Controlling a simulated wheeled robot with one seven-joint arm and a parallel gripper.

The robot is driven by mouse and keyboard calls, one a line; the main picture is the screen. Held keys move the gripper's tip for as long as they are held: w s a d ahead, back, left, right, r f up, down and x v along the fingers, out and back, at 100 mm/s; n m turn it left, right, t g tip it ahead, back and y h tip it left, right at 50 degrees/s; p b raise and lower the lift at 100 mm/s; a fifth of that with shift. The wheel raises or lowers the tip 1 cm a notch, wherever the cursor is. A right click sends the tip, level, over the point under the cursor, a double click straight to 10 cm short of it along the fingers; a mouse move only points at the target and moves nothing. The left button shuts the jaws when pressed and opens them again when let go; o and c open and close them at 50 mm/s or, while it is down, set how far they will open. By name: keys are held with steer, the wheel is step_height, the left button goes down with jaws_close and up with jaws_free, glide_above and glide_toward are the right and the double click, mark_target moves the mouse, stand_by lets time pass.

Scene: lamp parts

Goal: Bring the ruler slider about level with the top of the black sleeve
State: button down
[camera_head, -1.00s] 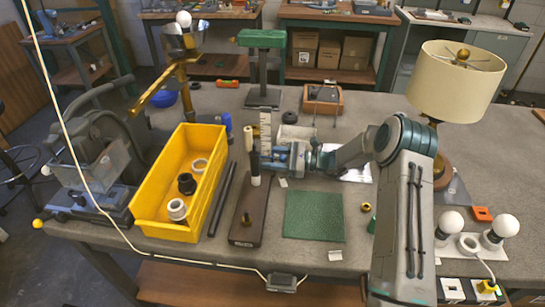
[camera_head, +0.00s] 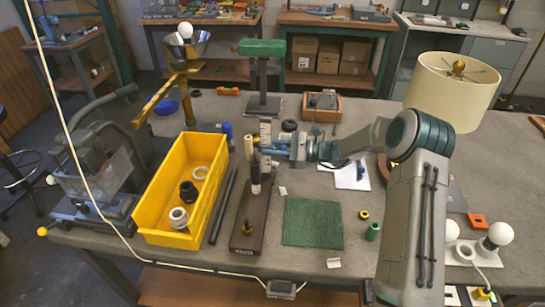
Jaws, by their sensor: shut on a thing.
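The white ruler (camera_head: 265,128) stands upright behind a long brown base board (camera_head: 250,222). The black sleeve (camera_head: 255,172) stands upright on that board, with a white part below it. My gripper (camera_head: 262,146) reaches in from the right, level, and is shut on the ruler slider at the ruler. The jaws hide most of the slider, so its exact edge is hard to read. The jaws look a little higher in the picture than the top of the black sleeve.
A yellow bin (camera_head: 160,222) with rings stands left of the board, with dark rods (camera_head: 222,207) between. A green mat (camera_head: 312,222) lies to the right. A green-topped stand (camera_head: 262,75) is behind. A shaded lamp (camera_head: 452,90) stands at the right.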

steer(key=shift+r, duration=0.25)
steer(key=c, duration=1.2)
jaws_free()
steer(key=d+b, duration=0.2)
steer(key=d, duration=1.2)
steer(key=shift+s+b, duration=0.25)
steer(key=shift+b, duration=0.1)
